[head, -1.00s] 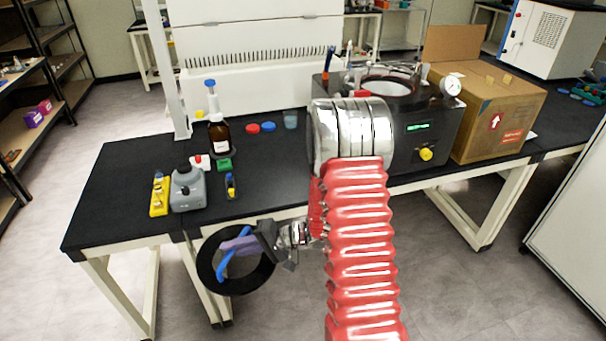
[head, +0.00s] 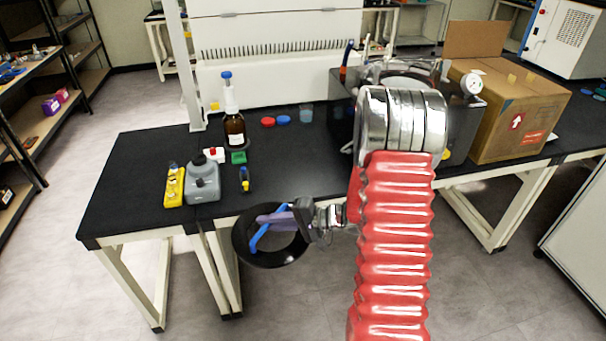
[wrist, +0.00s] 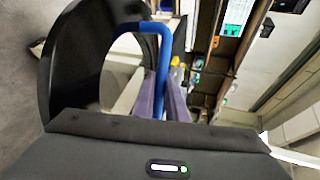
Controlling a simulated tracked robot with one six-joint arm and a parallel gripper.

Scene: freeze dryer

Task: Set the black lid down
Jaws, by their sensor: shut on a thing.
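The black lid is a round black ring (head: 243,252) with a blue handle (head: 262,232) across it. My gripper (head: 268,222) has purple fingers and is shut on the blue handle. It holds the lid out in front of the bench's front edge, over the floor. In the wrist view the black lid (wrist: 65,60) stands on edge at the left, and the blue handle (wrist: 164,70) runs between the fingers (wrist: 162,105). Part of the lid is hidden behind the fingers.
The black bench (head: 140,175) has free room at its left end and middle front. A grey bottle (head: 203,182), yellow device (head: 174,188), brown bottle (head: 233,130) and small coloured caps stand on it. The freeze dryer is partly hidden behind my arm; a cardboard box (head: 500,125) stands right.

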